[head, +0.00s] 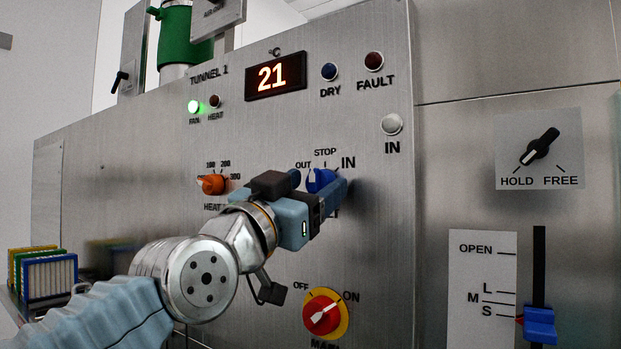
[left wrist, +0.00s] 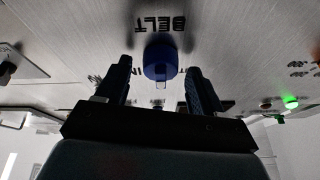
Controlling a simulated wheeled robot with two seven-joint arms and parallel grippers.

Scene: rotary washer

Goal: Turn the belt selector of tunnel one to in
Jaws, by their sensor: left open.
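The belt selector (head: 320,180) is a blue knob on the steel panel, with OUT, STOP and IN printed around its upper side. Its pointer direction is hard to tell, as my gripper hides part of it. My left gripper (head: 319,186) is open at the knob, with a finger to either side. In the left wrist view, the blue knob (left wrist: 160,62) shows between the two spread fingertips, under the upside-down word BELT, with a gap on each side. The white IN lamp (head: 391,124) looks unlit. My right gripper is not in view.
The orange heat knob (head: 212,184) is left of my gripper. The red and yellow main switch (head: 325,314) is below it. A black HOLD/FREE knob (head: 540,146) and a blue slider (head: 539,325) are at the right. Coloured racks (head: 48,278) stand at the far left.

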